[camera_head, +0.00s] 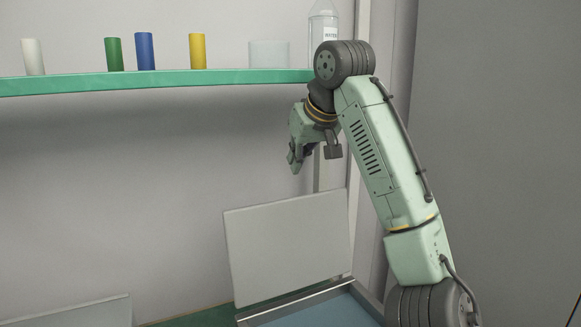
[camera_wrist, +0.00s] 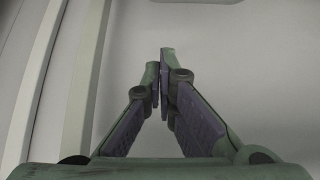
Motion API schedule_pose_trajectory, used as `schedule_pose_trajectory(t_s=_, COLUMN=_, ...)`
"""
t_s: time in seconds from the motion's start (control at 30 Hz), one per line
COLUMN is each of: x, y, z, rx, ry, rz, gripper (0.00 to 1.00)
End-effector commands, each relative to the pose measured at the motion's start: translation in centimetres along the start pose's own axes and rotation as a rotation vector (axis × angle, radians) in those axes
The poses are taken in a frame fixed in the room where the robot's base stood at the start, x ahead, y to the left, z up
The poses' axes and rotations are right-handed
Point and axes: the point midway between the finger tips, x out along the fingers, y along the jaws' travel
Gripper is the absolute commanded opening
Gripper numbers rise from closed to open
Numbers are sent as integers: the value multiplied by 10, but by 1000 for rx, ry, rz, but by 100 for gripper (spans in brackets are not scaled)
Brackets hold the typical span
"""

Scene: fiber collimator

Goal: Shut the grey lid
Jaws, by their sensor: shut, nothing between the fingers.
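The grey lid (camera_head: 288,246) stands raised at the back edge of an open box (camera_head: 352,288), leaning slightly back. The box has a blue inside and sits at the bottom of the head view, partly cut off. My gripper (camera_head: 294,163) is above the lid's upper edge and apart from it, pointing down. In the wrist view my gripper (camera_wrist: 162,62) has its two fingers together with nothing between them. A pale grey surface with a rounded edge shows at the top of the wrist view; I cannot tell for sure whether it is the lid.
A green shelf (camera_head: 160,82) holds white, green, blue and yellow cylinders, a clear container (camera_head: 269,54) and a water bottle (camera_head: 323,24). A vertical frame post (camera_head: 330,176) stands behind my gripper. Another grey panel (camera_head: 80,314) is at lower left.

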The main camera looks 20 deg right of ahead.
Motion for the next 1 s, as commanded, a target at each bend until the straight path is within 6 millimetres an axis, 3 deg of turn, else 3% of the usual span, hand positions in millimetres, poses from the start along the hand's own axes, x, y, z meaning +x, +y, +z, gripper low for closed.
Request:
schedule_pose_trajectory(t_s=0.43, x=89, y=0, z=0, rx=-1, ry=-5, rz=-2, gripper=0)
schedule_pose_trajectory(t_s=0.7, x=67, y=0, z=28, rx=-1, ry=-2, rz=0, gripper=0)
schedule_pose_trajectory(t_s=1.0, x=64, y=0, z=33, rx=-2, ry=-2, rz=-2, gripper=0)
